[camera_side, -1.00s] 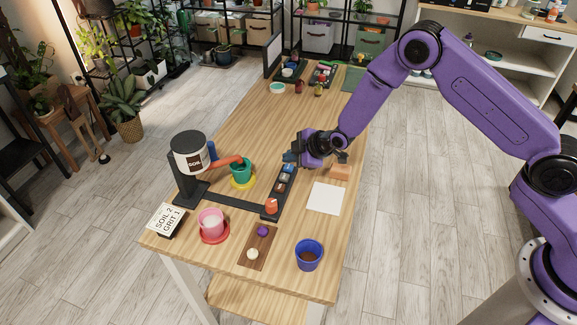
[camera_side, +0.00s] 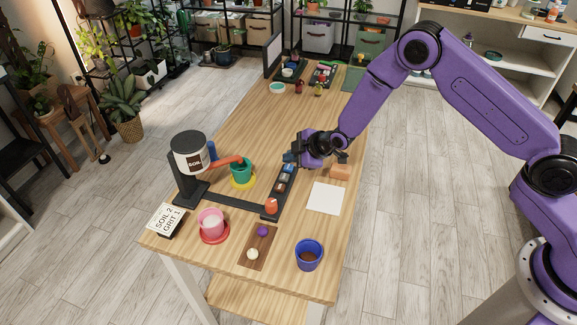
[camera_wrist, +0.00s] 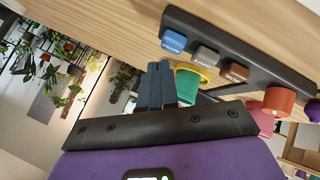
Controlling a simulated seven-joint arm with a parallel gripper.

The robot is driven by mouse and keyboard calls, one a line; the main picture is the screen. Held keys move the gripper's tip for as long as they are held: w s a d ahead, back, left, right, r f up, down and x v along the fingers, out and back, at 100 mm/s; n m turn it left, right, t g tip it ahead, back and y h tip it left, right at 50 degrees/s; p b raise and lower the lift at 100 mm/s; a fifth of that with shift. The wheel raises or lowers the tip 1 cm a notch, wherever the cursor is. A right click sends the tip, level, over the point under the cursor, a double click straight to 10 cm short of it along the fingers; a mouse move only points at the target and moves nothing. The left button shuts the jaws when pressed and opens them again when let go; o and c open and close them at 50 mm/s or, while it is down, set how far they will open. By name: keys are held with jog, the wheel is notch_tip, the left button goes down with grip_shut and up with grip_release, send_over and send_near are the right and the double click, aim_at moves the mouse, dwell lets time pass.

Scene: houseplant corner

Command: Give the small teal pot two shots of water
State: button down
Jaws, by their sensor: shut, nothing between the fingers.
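The small teal pot (camera_side: 240,170) stands upright on a yellow saucer (camera_side: 243,184), under the orange-red spout of the dispenser. It also shows in the wrist view (camera_wrist: 187,87), partly hidden behind my fingers. The dark button bar (camera_side: 277,200) holds a blue button (camera_wrist: 173,41), a grey one labelled GRIT (camera_wrist: 206,56), a brown one (camera_wrist: 235,73) and a red one (camera_wrist: 279,100). My gripper (camera_side: 290,159) is shut and empty at the bar's far end, by the blue button. In the wrist view my closed fingertips (camera_wrist: 158,66) are just below that button; I cannot tell whether they touch it.
The dispenser's soil hopper (camera_side: 190,153) stands left of the pot. A sign (camera_side: 167,219) reads SOIL 2, GRIT 1. A pink pot (camera_side: 210,221), a brown board (camera_side: 258,248), a blue pot (camera_side: 309,255) and a white sheet (camera_side: 324,198) are nearer. Bare table lies beyond the pot.

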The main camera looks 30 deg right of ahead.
aim_at(291, 168)
jog(key=shift+f, duration=0.9)
dwell(0.8)
jog(key=shift+r, duration=0.95)
jog(key=shift+r, duration=2.5)
